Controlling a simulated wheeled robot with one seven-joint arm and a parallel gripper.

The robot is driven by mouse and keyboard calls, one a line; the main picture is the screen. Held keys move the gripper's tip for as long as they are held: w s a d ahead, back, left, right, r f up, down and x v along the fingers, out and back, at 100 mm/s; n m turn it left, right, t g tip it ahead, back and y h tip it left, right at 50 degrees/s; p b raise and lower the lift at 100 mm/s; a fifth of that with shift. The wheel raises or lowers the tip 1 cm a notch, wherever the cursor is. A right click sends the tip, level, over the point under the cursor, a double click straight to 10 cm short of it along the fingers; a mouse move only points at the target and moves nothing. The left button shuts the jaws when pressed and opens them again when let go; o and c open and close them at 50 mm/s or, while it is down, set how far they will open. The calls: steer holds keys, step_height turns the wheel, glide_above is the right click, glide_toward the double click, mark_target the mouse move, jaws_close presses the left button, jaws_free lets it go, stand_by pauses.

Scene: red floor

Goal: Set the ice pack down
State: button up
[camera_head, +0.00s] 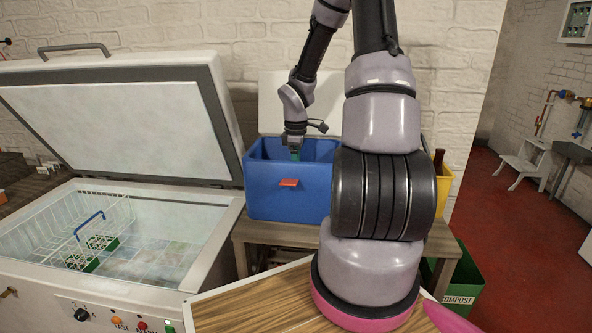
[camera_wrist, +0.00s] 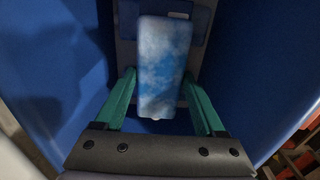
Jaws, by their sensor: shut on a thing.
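The ice pack (camera_wrist: 162,65) is a blue and white mottled slab in the wrist view. It sits between the two green fingers of my gripper (camera_wrist: 158,78), which is shut on it. The gripper also shows in the head view (camera_head: 295,154), reaching down into the open blue cooler box (camera_head: 288,197) with a red latch. Blue cooler walls surround the pack in the wrist view. I cannot tell whether the pack touches the cooler floor. The pack is hidden behind the front wall in the head view.
The cooler stands on a wooden bench (camera_head: 262,232), its pale lid raised behind. An open chest freezer (camera_head: 216,232) with a wire basket (camera_head: 62,232) is at left. A yellow container (camera_head: 445,180) is right of the cooler, and a green compost bin (camera_head: 461,282) stands below. Red floor is clear at right.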

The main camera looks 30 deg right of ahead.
steer(key=shift+f, duration=0.15)
steer(key=o, duration=1.6)
step_height(320, 180, up, 12)
steer(key=s+a+r+m+t, duration=0.2)
steer(key=s+a+r+m, duration=0.2)
steer(key=s+r+m, duration=0.1)
steer(key=s+a+r+m+t+y, duration=0.1)
steer(key=s+a+r+m+t, duration=0.1)
steer(key=s+a+r+m, duration=0.3)
steer(key=s+a+r+m+t+y, duration=0.1)
steer(key=s+a+r+m+t, duration=0.2)
steer(key=s+r, duration=0.6)
steer(key=shift+s+a+r+m, duration=0.2)
steer(key=shift+a+m, duration=0.15)
steer(key=shift+m, duration=0.25)
steer(key=shift+s+a+r+m, duration=0.2)
steer(key=shift+a+m, duration=0.1)
steer(key=shift+m, duration=0.3)
